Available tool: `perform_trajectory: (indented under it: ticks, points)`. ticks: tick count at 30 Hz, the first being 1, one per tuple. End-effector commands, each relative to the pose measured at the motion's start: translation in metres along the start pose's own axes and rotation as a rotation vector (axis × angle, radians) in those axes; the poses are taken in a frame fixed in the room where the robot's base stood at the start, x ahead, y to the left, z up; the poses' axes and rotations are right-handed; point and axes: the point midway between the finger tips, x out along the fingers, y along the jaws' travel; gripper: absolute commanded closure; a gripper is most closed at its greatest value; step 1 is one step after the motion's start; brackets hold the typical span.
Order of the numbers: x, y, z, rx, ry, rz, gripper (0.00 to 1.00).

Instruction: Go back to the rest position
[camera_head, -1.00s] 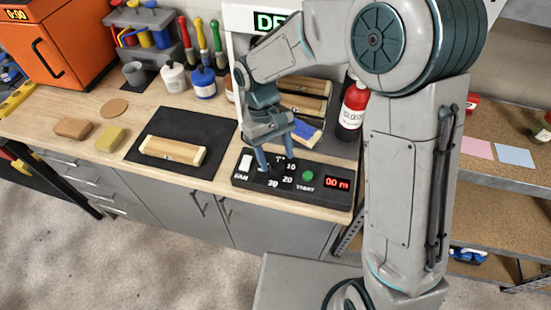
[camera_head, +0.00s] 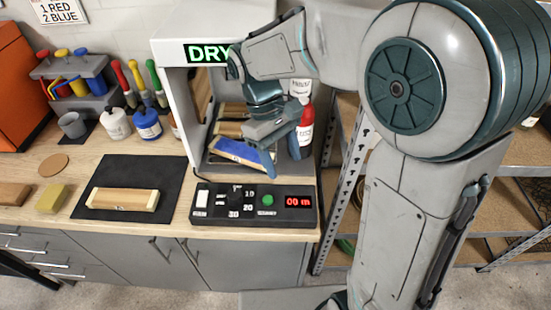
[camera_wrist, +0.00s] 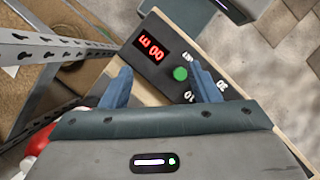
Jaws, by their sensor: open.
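My gripper (camera_head: 283,158) is open and empty, raised above the bench in front of the drying cabinet (camera_head: 177,105). In the wrist view its two blue fingers (camera_wrist: 162,88) are spread apart, with the control panel below and between them. The black control panel (camera_head: 220,217) lies at the bench's front edge, with a dial, a green button (camera_head: 267,200) and a red display (camera_head: 298,201). The fingers look clear of the panel.
A wooden block (camera_head: 122,199) lies on a black mat (camera_head: 88,212). A blue-topped block (camera_head: 240,152) sits in the cabinet, near a red bottle (camera_head: 306,128) partly behind my gripper. Metal shelving (camera_head: 343,190) stands right of the bench. Bottles and brushes line the back.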

Motion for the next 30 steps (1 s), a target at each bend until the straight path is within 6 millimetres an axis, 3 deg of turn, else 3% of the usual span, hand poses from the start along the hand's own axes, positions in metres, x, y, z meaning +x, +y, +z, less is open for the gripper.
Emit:
perform_trajectory:
  ticks: [14, 20, 30]
  points:
    - [0.0, 0.0, 0.0, 0.001, 0.0, 0.0, 0.45]
    - [0.002, 0.01, 0.029, 0.133, 0.104, 0.005, 0.45]
    - [0.022, 0.025, 0.1, 0.502, 0.417, -0.014, 0.45]
